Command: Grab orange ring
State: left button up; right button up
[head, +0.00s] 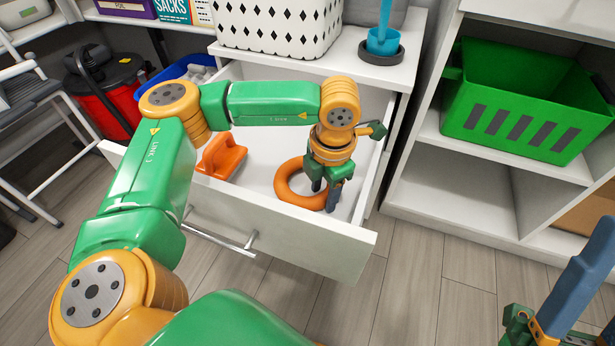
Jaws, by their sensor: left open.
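The orange ring (282,187) lies flat on the floor of an open white drawer (300,238). My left gripper (325,193) points down into the drawer at the ring's right side. It is open, and its fingers appear to straddle the ring's right part, with one finger towards the hole and one at the outer right. The gripper hides part of the ring's right side, and I cannot tell whether the fingers touch it. My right gripper (575,290) is only partly in view at the lower right, away from the drawer, and its opening is unclear.
An orange brush-like object (222,157) lies in the drawer, left of the ring. A white patterned basket (275,28) and a blue cup-like item (383,42) stand on the cabinet top. A green crate (525,100) sits on the right shelf. The drawer walls surround my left gripper.

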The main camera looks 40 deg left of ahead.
pick_arm(q)
jog(key=shift+f, duration=0.1)
grip_shut()
dwell(0.3)
